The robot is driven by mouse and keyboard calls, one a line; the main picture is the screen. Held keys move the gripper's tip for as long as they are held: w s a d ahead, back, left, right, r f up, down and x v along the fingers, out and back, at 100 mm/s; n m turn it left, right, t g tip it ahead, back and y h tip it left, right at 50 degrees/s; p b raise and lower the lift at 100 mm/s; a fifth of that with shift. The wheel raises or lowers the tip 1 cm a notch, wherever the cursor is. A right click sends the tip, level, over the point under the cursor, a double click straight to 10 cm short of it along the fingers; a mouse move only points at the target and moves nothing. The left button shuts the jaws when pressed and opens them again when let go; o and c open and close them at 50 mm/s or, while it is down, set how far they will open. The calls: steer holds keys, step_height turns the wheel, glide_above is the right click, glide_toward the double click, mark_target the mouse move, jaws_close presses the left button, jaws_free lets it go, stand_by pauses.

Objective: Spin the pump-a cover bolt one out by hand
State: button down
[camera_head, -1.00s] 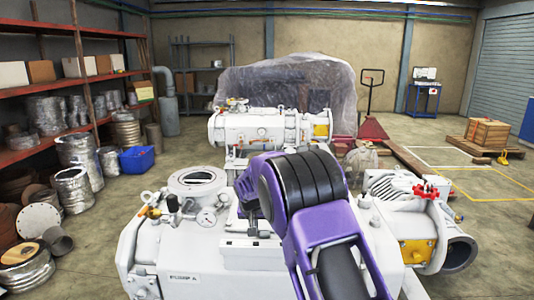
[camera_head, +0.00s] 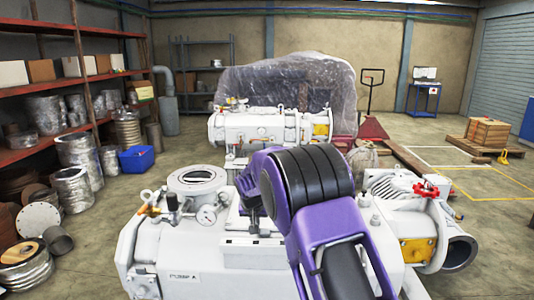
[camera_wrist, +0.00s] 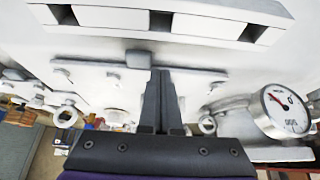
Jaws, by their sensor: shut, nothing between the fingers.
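The white pump (camera_head: 160,255) marked PUMP A stands in front of me in the head view. In the wrist view my gripper (camera_wrist: 160,75) is shut and empty, its dark fingers lying over the pump's light cover plate (camera_wrist: 95,80). A small grey block (camera_wrist: 138,59), which may be a bolt head, lies just left of the fingertips; I cannot tell if they touch it. Several small bolts dot the plate, one at the left (camera_wrist: 62,75). I cannot tell which is bolt one. In the head view the gripper is mostly hidden by my purple arm.
A round pressure gauge (camera_wrist: 285,110) stands close at the right in the wrist view. A pipe flange (camera_head: 460,253) and red valve handle (camera_head: 427,190) are on the pump's right in the head view. Another pump (camera_head: 262,128) stands behind. Shelves (camera_head: 70,80) line the left.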

step_height(320, 180, up, 5)
steer(key=shift+r+p, duration=0.15)
steer(key=shift+p, duration=1.05)
steer(key=shift+w+a+f, duration=0.1)
steer(key=shift+a+f, duration=0.3)
steer(key=shift+f, duration=0.6)
steer(key=shift+a+f, duration=0.35)
steer(key=shift+f, duration=0.7)
steer(key=shift+w+a+f, duration=0.1)
steer(key=shift+a+f, duration=0.3)
steer(key=shift+f, duration=0.6)
steer(key=shift+w+d, duration=0.15)
steer(key=shift+w, duration=0.1)
